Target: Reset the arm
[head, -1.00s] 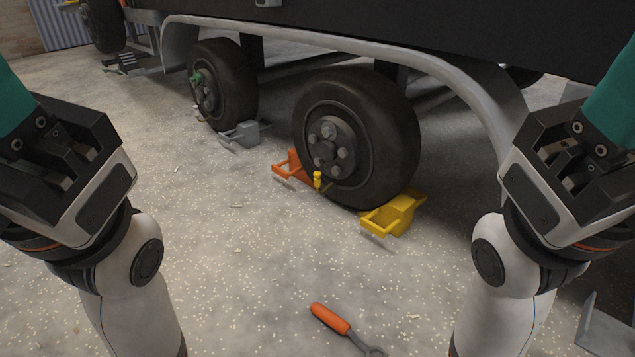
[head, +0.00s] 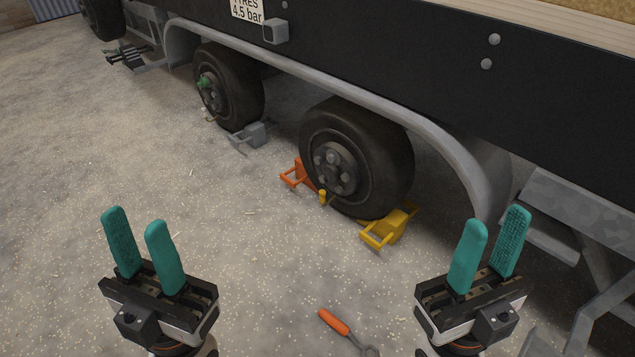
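My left gripper (head: 138,217) is at the lower left of the head view, its two green fingers pointing up and apart, with nothing between them. My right gripper (head: 493,222) is at the lower right, also with its green fingers apart and empty. Both are in front of the trailer and touch nothing that I can see. The rest of both arms is mostly below the picture's edge.
The trailer's near wheel (head: 357,158) stands between an orange chock (head: 296,173) and a yellow chock (head: 388,228). A grey chock (head: 250,135) sits by the far wheel (head: 229,86). An orange-handled tool (head: 335,322) lies on the floor between my grippers. The floor at left is clear.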

